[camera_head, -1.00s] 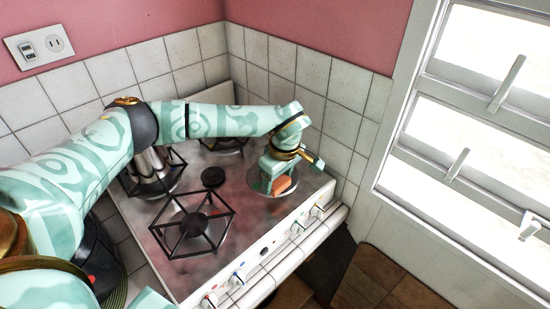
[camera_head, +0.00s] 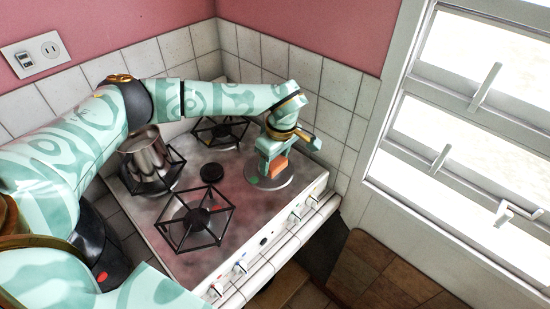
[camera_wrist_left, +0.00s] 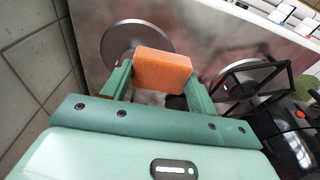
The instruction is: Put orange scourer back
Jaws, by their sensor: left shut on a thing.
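The orange scourer (camera_head: 279,166) is a small block held in my left gripper (camera_head: 271,172) over the round metal plate at the right of the stove top. In the left wrist view the scourer (camera_wrist_left: 162,71) sits between the two green fingers of the left gripper (camera_wrist_left: 158,86), which are shut on it. The scourer hangs above the stove, and its exact height over the plate is hard to tell. My right gripper is in neither view.
The round plate (camera_head: 286,180) lies on the stove top (camera_head: 235,168). Open burner grates (camera_head: 180,232) stand left of it, with a metal pot (camera_head: 148,157) on one. Tiled walls (camera_head: 322,75) close the back and right. Knobs (camera_head: 311,201) line the front edge.

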